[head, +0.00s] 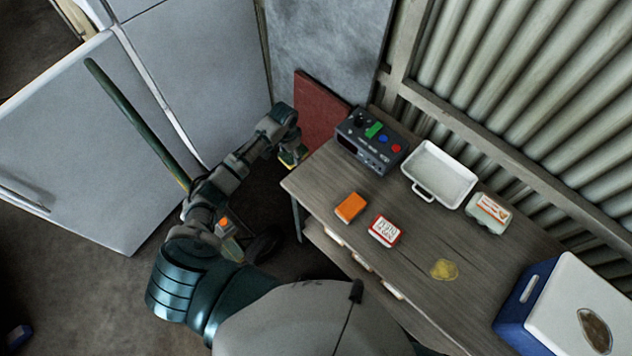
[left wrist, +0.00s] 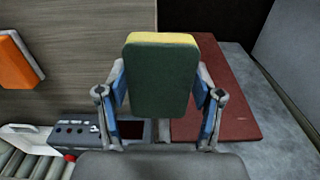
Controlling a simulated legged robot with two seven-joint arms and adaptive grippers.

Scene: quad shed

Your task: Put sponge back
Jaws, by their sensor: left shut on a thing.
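In the left wrist view my left gripper (left wrist: 160,100) is shut on a sponge (left wrist: 160,75), with a blue-padded finger on each side. The sponge has a dark green face and a yellow edge. In the head view the sponge (head: 291,158) shows only as a small green and yellow piece at the gripper. My right gripper is not in view.
The wooden table (head: 325,180) bears a dark control box (head: 371,142), a white tray (head: 462,160), an orange block (head: 351,207), a red-and-white box (head: 384,231), a carton (head: 488,212) and a yellow stain (head: 445,269). A blue-and-white cooler (head: 520,315) stands at right. A red panel (head: 317,105) stands behind.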

